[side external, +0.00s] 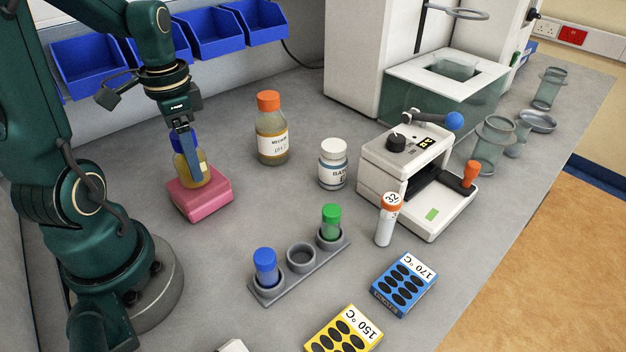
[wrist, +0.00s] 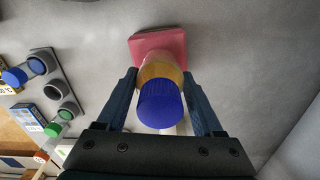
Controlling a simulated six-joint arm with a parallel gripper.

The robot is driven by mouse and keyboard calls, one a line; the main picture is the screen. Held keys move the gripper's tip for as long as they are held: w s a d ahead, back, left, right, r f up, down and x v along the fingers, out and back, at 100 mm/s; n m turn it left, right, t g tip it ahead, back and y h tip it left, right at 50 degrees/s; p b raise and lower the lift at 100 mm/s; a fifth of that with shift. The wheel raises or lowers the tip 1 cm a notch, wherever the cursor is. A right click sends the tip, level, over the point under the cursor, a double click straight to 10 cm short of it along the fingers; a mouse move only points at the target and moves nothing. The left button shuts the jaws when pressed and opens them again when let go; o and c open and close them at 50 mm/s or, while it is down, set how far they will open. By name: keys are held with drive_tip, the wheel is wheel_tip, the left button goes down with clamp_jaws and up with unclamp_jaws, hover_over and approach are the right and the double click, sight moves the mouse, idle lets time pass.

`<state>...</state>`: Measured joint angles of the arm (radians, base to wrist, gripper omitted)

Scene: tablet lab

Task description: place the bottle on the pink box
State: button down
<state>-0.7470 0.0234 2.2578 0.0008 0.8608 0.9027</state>
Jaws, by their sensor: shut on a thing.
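The bottle (side external: 194,170) has a blue cap and a yellowish body. It stands upright at the top of the pink box (side external: 207,205), and the side view shows it on or just over the box's upper face; I cannot tell whether they touch. My gripper (side external: 186,150) points down from above and is shut on the bottle. In the wrist view, the bottle's blue cap (wrist: 160,104) is between my gripper's two fingers (wrist: 160,100), and the pink box (wrist: 150,47) shows behind it. The bottle hides part of the box.
An orange-capped medium bottle (side external: 271,130) and a white-capped jar (side external: 333,165) stand to the right. A rack (side external: 301,259) with blue- and green-capped tubes is in front. Blue bins (side external: 217,32) hang behind. The bench around the pink box is clear.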

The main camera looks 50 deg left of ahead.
drive_tip(key=shift+f, duration=0.3)
drive_tip(key=shift+c, duration=0.2)
unclamp_jaws()
drive_tip(key=shift+r, duration=0.1)
wheel_tip(320, 180, up, 12)
drive_tip(key=shift+w+d, duration=0.1)
drive_tip(key=shift+d, duration=0.2)
drive_tip(key=d+f+n+t, duration=0.1)
drive_tip(key=d+f+t, duration=0.1)
drive_tip(key=d, duration=0.4)
drive_tip(key=s+d+f+t, duration=0.1)
drive_tip(key=d+t, duration=0.2)
drive_tip(key=d, duration=0.4)
drive_tip(key=shift+d+f+n+t, duration=0.25)
drive_tip(key=shift+f+n+t, duration=0.05)
drive_tip(key=shift+f+n, duration=0.1)
